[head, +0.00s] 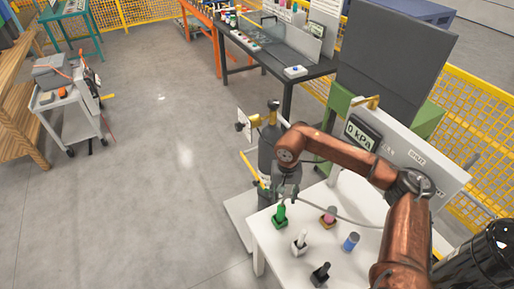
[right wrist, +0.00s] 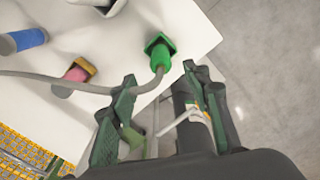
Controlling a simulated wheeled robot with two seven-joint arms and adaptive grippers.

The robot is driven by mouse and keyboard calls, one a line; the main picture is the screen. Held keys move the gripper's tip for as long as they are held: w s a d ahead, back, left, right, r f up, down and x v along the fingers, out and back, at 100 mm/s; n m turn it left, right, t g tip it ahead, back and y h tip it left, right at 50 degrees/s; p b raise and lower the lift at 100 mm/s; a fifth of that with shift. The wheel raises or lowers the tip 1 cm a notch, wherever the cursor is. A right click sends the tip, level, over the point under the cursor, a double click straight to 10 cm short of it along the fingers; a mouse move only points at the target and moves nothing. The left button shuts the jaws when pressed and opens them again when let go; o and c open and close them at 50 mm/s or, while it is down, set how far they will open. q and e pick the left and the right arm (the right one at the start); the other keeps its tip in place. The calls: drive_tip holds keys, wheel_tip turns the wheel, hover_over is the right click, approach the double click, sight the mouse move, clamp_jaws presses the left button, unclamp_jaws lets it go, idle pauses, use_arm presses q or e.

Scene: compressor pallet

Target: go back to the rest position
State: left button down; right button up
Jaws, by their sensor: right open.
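My right gripper (head: 283,200) hangs above the left edge of a small white table (head: 342,200). Its two fingers show in the right wrist view (right wrist: 158,78), spread apart with nothing clasped between them. A green connector (head: 280,214) stands on the table just beyond the fingertips; it also shows in the right wrist view (right wrist: 160,57). A grey cable (right wrist: 60,80) runs from it and passes by the left finger; I cannot tell if they touch. My left gripper is not in view.
White (head: 299,242), pink-and-yellow (head: 328,216), blue (head: 351,242) and black (head: 320,274) connectors stand on the table. A panel reading 0 kPa (head: 361,133) is behind, and a dark gas cylinder (head: 267,160) is beside it.

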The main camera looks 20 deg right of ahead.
sight(281, 213)
wheel_tip(281, 213, down, 12)
drive_tip(key=shift+r, duration=0.15)
drive_tip(key=shift+r+p, duration=0.3)
drive_tip(key=shift+f, duration=0.15)
